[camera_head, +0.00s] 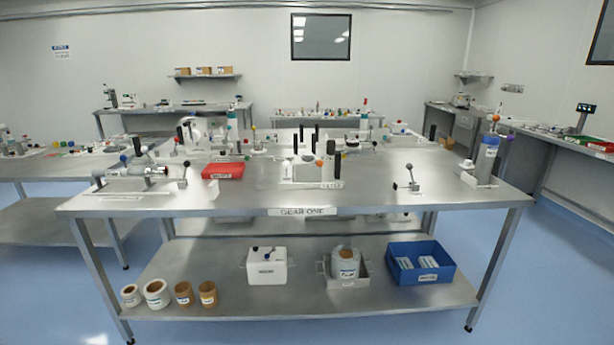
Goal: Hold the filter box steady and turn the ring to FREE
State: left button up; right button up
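I cannot tell for sure which thing is the filter box. A grey unit with a blue cylinder (486,160) and an orange top stands near the table's right end. A white box (267,266) with black knobs on top sits on the lower shelf; its label is too small to read surely. No ring or FREE mark can be made out at this distance. Neither of my grippers is in view.
A red tray (222,171), a clamp-like device (138,172) and a small lever stand (408,183) are on the table. The lower shelf holds a blue bin (420,263), a grey canister (345,262) and several rolls (158,293). Blue floor (555,265) is clear at right.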

aim_at(320, 163)
jog(key=i+l, duration=0.15)
jog(key=i, duration=0.3)
jog(key=i+l, duration=0.1)
jog(key=i, duration=0.35)
jog(key=i+l, duration=0.15)
jog(key=i, duration=0.3)
